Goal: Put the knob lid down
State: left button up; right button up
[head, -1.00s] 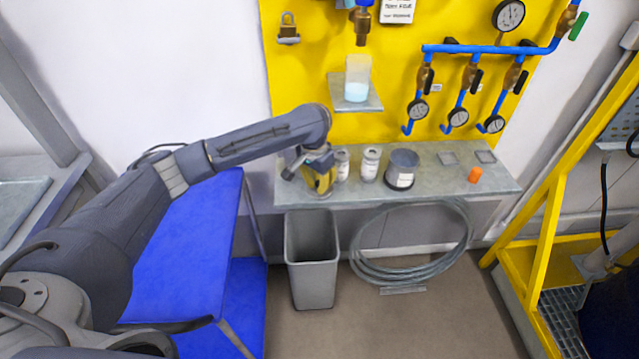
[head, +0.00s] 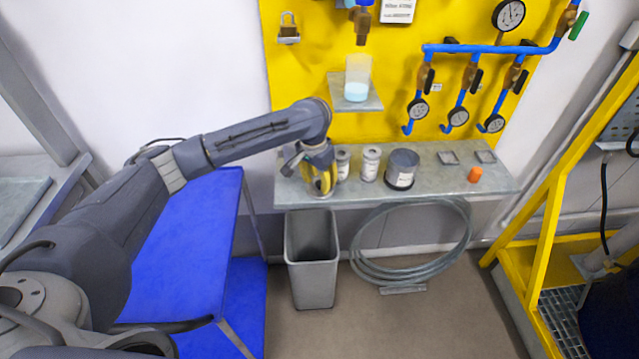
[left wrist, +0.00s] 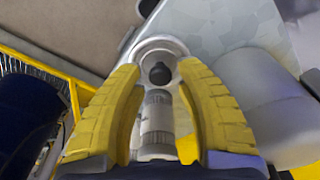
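My left gripper (head: 321,190) is over the left end of the grey shelf (head: 440,190), pointing down. In the left wrist view, its two yellow fingers (left wrist: 161,70) stand apart. A black knob (left wrist: 160,74) shows between them, in front of a round, silvery lid (left wrist: 160,44), with a visible gap to each finger. In the head view the lid is hidden by the gripper, and I cannot tell exactly what it rests on. My right gripper is not in view.
Two labelled cans (head: 371,163) (head: 343,163) and a larger dark pot (head: 402,169) stand just right of the gripper. Two small flat plates and an orange piece (head: 475,174) lie farther right. A grey bin (head: 312,262) stands below. A beaker (head: 357,80) sits on a bracket above.

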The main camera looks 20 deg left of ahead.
aim_at(316, 192)
pick_arm(q)
notch_tip(316, 192, up, 11)
jog(key=s, duration=0.1)
jog(key=shift+s+a+f, duration=0.15)
jog(key=shift+s+a, duration=0.1)
jog(key=shift+a, duration=0.05)
dwell(0.5)
